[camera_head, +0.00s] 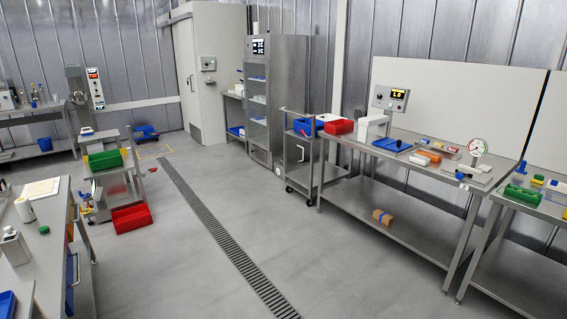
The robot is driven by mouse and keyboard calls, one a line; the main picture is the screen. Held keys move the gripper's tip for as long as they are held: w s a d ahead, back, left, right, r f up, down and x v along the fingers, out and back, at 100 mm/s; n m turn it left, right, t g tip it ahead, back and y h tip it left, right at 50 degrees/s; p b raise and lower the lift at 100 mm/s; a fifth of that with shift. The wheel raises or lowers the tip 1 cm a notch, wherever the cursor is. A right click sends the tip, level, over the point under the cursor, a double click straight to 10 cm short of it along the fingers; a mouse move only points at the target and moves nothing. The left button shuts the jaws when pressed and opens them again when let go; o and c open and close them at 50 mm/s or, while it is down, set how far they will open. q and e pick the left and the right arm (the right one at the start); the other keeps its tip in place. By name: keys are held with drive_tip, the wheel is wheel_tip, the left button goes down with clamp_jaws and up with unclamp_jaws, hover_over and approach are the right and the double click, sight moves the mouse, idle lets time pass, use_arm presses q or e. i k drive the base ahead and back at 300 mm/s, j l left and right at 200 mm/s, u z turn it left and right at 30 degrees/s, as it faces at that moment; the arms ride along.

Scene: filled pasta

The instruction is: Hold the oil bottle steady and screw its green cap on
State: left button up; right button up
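A small green round piece, which looks like the green cap (43,230), lies on the steel bench (42,272) at the left. A white cylindrical bottle (25,210) is farther back on the same bench. I cannot tell which of these two is the oil bottle. The cap is apart from both. Neither of my grippers is in view.
A blue bin (7,304) is at the bench's near left corner. A red crate (132,218) sits on the floor beside a small cart. A long steel bench (420,155) stands at the right. The floor (290,225) between is open, with a drain grate (215,230).

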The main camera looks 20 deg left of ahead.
sight(26, 211)
drive_tip(key=i+j+u, duration=0.25)
drive_tip(key=i+u, duration=0.15)
drive_tip(key=i, duration=0.15)
drive_tip(key=i+u, duration=0.4)
drive_tip(key=i, duration=0.15)
drive_tip(key=i+u, duration=0.4)
drive_tip(key=i, duration=0.15)
drive_tip(key=i+l+u, duration=0.4)
drive_tip(key=i, duration=0.15)
drive_tip(key=i+j+u, duration=0.15)
drive_tip(key=i+u, duration=0.35)
drive_tip(key=i, duration=0.35)
drive_tip(key=i+l+u, duration=0.2)
drive_tip(key=i+u, duration=0.3)
drive_tip(key=i, duration=0.35)
drive_tip(key=i+j+u, duration=0.25)
drive_tip(key=i+j, duration=0.15)
drive_tip(key=i, duration=0.25)
